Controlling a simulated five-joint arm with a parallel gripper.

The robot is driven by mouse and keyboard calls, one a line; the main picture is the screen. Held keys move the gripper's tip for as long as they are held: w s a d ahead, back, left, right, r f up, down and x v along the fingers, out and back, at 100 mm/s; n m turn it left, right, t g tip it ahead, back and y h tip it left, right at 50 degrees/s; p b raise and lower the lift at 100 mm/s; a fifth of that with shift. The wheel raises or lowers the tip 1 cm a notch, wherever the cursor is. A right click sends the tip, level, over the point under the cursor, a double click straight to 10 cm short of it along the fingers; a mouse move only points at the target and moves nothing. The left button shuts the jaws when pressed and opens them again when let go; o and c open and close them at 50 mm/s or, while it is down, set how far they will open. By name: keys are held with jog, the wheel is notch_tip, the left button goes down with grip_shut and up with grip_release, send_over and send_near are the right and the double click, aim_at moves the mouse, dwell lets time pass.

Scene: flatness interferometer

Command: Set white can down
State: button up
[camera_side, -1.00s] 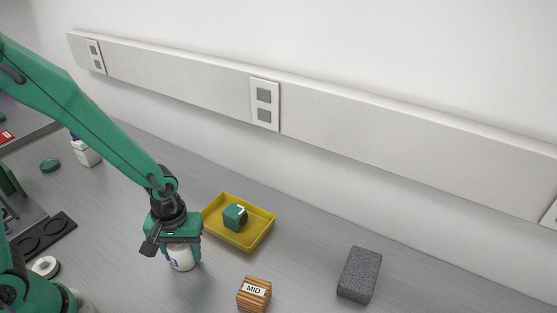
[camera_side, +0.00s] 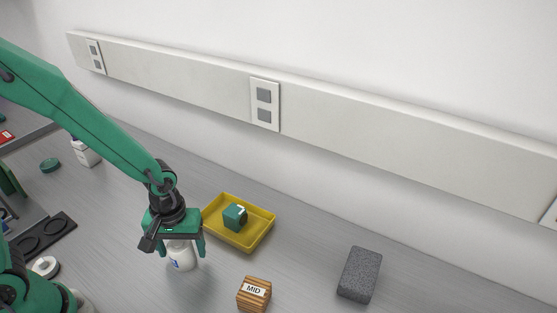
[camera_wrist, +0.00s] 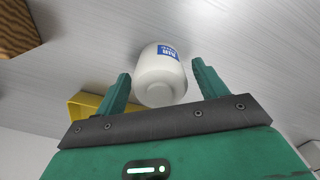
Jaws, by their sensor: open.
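The white can (camera_side: 181,257) with a blue label stands upright on the grey bench, just left of the yellow tray. In the wrist view the can (camera_wrist: 160,76) sits between the two green fingers, with a gap on each side. My gripper (camera_side: 178,251) is open around the upper part of the can and points down. In the wrist view my gripper (camera_wrist: 160,90) has its fingers spread apart. The top of the can is partly hidden by my gripper in the side view.
A yellow tray (camera_side: 262,237) holding a green cube (camera_side: 235,216) is close to the right of my gripper. A wooden block marked MID (camera_side: 254,293) and a dark grey block (camera_side: 360,274) stand further right. A white bottle (camera_side: 84,152) is at the back left.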

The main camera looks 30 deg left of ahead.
jog(key=shift+r, duration=5.5)
jog(key=shift+a+r, duration=0.25)
jog(key=shift+r, duration=0.15)
jog(key=s+a+r+m+t, duration=0.4)
jog(key=a+r+m+t, duration=0.1)
jog(key=r, duration=0.5)
jog(key=shift+s+a+m, duration=0.4)
jog(key=shift+a+m, duration=0.1)
jog(key=shift+a, duration=0.25)
jog(key=shift+o, duration=0.3)
jog(key=shift+s+a+r+m+t, duration=0.3)
jog(key=shift+s+r+m, duration=0.1)
jog(key=shift+r, duration=0.05)
